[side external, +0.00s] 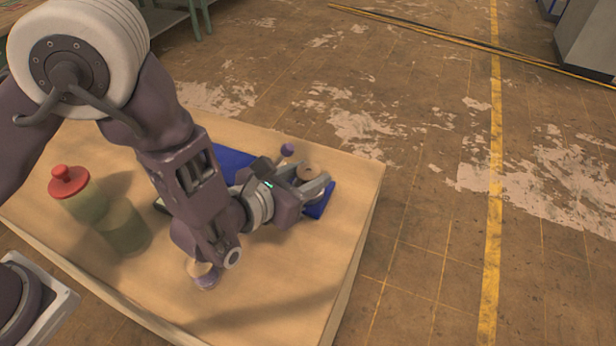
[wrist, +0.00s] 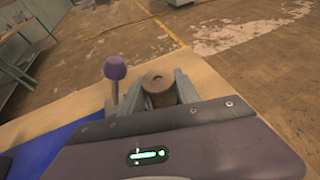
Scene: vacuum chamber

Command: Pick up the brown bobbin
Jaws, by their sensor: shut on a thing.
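The brown bobbin (wrist: 159,89) is a short cylinder with a hole in its top. In the wrist view it sits upright between the two fingers of my gripper (wrist: 162,96), which is shut on it. In the side external view the bobbin (side external: 306,172) shows between the fingertips of my gripper (side external: 313,184), over the right end of a blue mat (side external: 236,160). I cannot tell whether the bobbin touches the mat. Its lower part is hidden by the fingers.
A purple ball on a stem (wrist: 115,70) stands close to the left of my gripper. A green jar with a red lid (side external: 69,182) stands at the table's left. A purple-and-tan object (side external: 205,277) lies below my wrist. The wooden table (side external: 290,290) is clear at front right.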

